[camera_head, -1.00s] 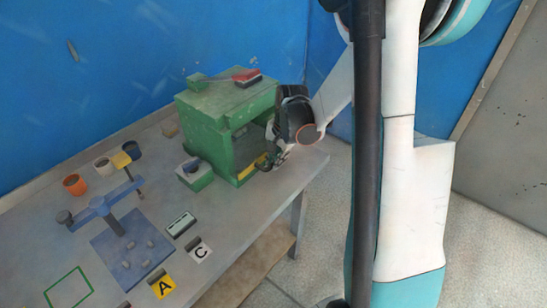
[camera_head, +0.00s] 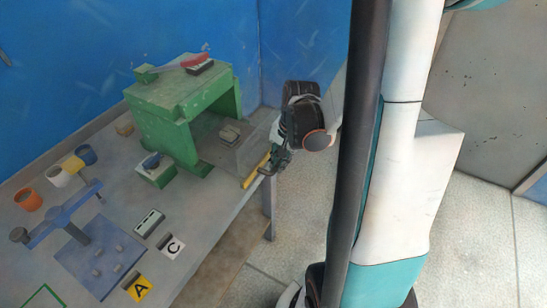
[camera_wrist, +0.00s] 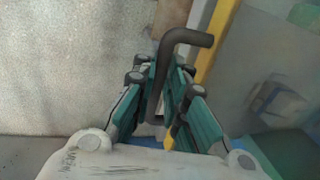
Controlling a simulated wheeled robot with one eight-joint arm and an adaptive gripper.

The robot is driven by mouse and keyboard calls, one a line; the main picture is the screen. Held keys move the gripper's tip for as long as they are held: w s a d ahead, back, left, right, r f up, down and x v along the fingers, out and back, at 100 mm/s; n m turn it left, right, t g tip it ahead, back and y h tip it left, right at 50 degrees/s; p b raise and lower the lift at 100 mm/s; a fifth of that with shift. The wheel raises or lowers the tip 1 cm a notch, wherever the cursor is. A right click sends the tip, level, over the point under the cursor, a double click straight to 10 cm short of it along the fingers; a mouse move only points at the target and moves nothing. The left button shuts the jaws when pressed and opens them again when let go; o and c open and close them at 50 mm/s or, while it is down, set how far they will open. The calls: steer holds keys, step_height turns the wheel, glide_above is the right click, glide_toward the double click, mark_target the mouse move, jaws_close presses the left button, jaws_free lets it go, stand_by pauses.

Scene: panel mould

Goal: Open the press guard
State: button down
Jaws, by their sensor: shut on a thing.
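The green press (camera_head: 185,100) stands at the back of the table. The press guard, a see-through grey panel (camera_head: 222,152) with a yellow edge strip (camera_head: 256,170), stands clear of the press opening, to its right. In the wrist view the yellow strip (camera_wrist: 218,42) runs beside a dark bent handle (camera_wrist: 184,38). My gripper (camera_wrist: 160,112) is shut on this handle, which lies between its teal fingers. In the head view my gripper (camera_head: 272,164) is at the table's right edge, at the strip; its fingertips are partly hidden.
A pale block (camera_head: 230,133) shows behind the guard. A red-handled brush (camera_head: 197,65) lies on the press. A green-based box (camera_head: 155,170), several cups, a blue fixture (camera_head: 75,228) and tags A (camera_head: 139,288) and C (camera_head: 172,246) occupy the table. Floor is open to the right.

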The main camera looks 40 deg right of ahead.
steer(key=c, duration=1.6)
jaws_free()
step_height(320, 180, up, 7)
steer(key=s, duration=0.1)
steer(key=shift+s+d+r, duration=0.2)
steer(key=shift+d, duration=0.05)
